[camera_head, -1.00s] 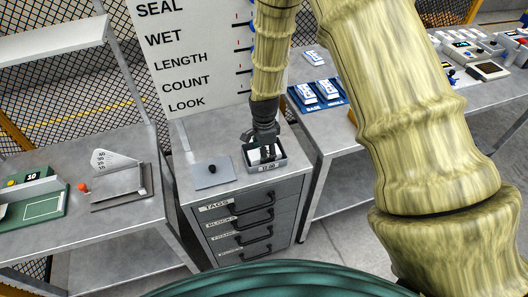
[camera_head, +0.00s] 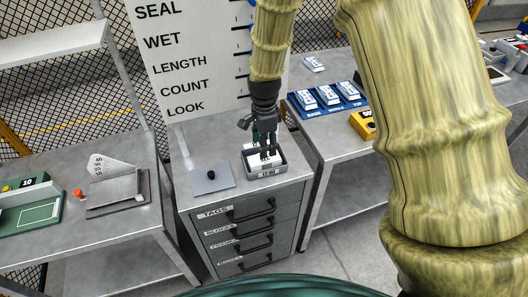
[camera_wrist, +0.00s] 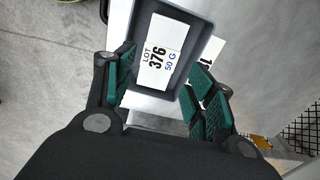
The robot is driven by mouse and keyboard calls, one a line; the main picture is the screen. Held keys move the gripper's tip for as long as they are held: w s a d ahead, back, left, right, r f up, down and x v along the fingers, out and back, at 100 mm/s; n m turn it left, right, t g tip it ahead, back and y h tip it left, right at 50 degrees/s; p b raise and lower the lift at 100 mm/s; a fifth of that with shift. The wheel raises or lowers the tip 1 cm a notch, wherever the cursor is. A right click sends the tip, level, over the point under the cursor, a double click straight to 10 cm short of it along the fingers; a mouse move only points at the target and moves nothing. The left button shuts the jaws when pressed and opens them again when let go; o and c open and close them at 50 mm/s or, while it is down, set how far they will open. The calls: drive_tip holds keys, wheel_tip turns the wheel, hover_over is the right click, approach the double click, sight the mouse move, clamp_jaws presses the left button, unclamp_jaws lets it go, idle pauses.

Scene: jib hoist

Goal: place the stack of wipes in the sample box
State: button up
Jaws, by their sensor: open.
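The sample box is a small grey open-topped tray (camera_head: 282,168) with a label on its front, on top of the grey drawer cabinet. In the wrist view its rim (camera_wrist: 207,30) shows too. A white flat stack marked LOT 376, 50 G (camera_wrist: 160,52), which looks like the stack of wipes, lies within the box's walls. In the head view my gripper's fingers partly hide it. My gripper (camera_head: 266,152) points down over the box. In the wrist view its green-padded fingers (camera_wrist: 165,92) are apart, with the stack's near end close to the gap and not clamped.
A grey plate with a black knob (camera_head: 212,175) lies left of the box on the cabinet. A tall sign board (camera_head: 190,60) stands behind. The right bench holds a blue tray (camera_head: 327,106) with white packs and a yellow device (camera_head: 362,124). A left bench holds a card fixture (camera_head: 112,190).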

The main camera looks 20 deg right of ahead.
drive_tip(key=shift+r+b, duration=0.55)
drive_tip(key=shift+r, duration=1.9)
